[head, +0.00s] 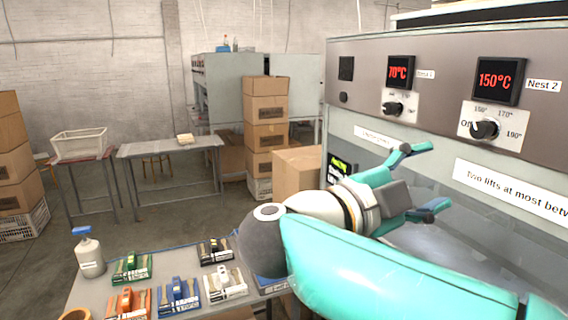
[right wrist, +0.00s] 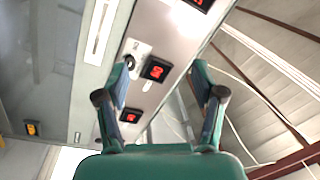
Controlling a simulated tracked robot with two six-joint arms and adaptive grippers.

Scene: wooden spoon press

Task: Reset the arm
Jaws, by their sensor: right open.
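My right arm reaches in from the lower right in the head view. My right gripper (head: 438,176) is open and empty, its two teal fingers spread in front of the press. In the right wrist view the right gripper (right wrist: 161,72) is also open, with nothing between its fingers. The press's control panel (head: 440,75) is above and behind the gripper. It has a red 70°C display (head: 400,71) with a knob (head: 393,109), and a 150°C display (head: 498,80) labelled Nest 2 with a knob (head: 485,129). My left gripper is not in view.
A grey table (head: 85,292) at the lower left holds a white bottle (head: 90,255) and several coloured holders, including a green one (head: 132,267) and a blue one (head: 179,294). Stacked cardboard boxes (head: 266,125) stand behind. My arm hides part of the press front.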

